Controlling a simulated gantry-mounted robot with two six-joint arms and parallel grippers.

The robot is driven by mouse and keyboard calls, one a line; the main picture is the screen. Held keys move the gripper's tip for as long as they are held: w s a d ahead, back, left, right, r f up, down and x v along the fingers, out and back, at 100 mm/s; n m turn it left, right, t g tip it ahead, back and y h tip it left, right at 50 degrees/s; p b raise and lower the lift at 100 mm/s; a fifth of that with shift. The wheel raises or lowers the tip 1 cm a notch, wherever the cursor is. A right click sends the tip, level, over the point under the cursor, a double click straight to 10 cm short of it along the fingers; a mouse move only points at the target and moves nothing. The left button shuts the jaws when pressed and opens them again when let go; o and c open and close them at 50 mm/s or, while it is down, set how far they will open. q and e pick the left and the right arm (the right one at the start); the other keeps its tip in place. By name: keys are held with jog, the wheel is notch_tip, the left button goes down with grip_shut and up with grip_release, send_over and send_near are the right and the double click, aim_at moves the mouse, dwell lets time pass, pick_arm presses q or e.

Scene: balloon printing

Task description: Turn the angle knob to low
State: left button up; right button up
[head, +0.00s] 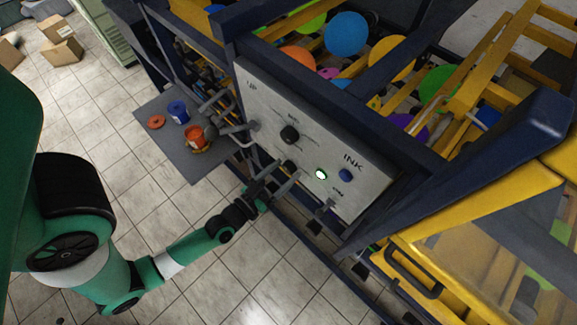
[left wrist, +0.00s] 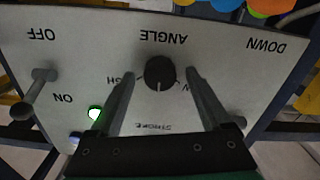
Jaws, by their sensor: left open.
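The angle knob (left wrist: 160,72) is round and black, next to the upside-down ANGLE label in the left wrist view. Its pale pointer mark faces down the picture, between the partly hidden HIGH label at left and LOW label at right. My left gripper (left wrist: 160,77) is open, with one finger on each side of the knob; I cannot tell whether they touch it. In the head view my left gripper (head: 285,173) is at the lower knob (head: 289,165) of the grey panel (head: 262,98). My right gripper is not in view.
The panel also carries an upper black knob (head: 289,134), a lit green button (head: 321,174), a blue button (head: 345,175) and a lever (head: 327,205). A grey shelf (head: 165,142) with blue and orange ink containers stands left. A yellow handled cover (head: 430,260) is at right.

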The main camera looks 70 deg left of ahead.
pick_arm(q)
grip_shut()
dwell(0.5)
jog(key=shift+n, duration=0.3)
jog(key=n+b, duration=0.1)
jog(key=n, duration=0.4)
jog(key=shift+f+b, duration=0.1)
jog(key=shift+b, duration=0.2)
jog(key=n+b, duration=0.1)
jog(key=n, duration=0.5)
jog(key=shift+n, duration=0.3)
